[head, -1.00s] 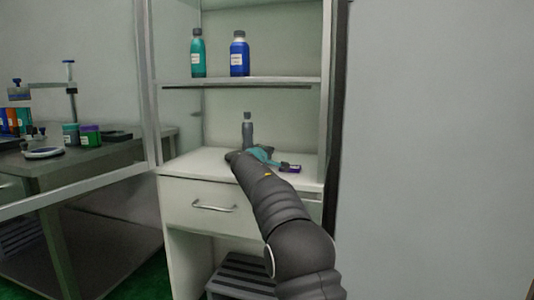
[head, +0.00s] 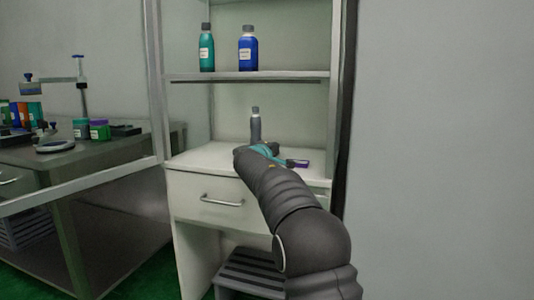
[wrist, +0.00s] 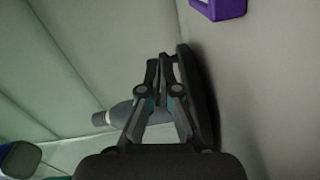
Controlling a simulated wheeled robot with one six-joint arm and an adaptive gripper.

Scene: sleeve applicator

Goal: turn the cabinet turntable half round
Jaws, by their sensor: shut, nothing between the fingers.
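The cabinet turntable (wrist: 204,95) shows in the wrist view as a dark thin disc seen nearly edge-on, against the pale counter. In the head view my arm hides most or all of it. A grey bottle (head: 255,128) stands upright at the back of the counter; in the wrist view it lies sideways (wrist: 116,117), its base end hidden behind my fingers. My gripper (wrist: 158,62) is shut and empty, its fingertips close beside the disc's face. I cannot tell whether they touch it.
A purple item (head: 298,163) lies on the counter (head: 205,158) to the right of my gripper. A teal bottle (head: 206,52) and a blue bottle (head: 248,52) stand on the shelf (head: 225,76) above. The cabinet's side posts bound the opening. A drawer handle (head: 221,201) sticks out below.

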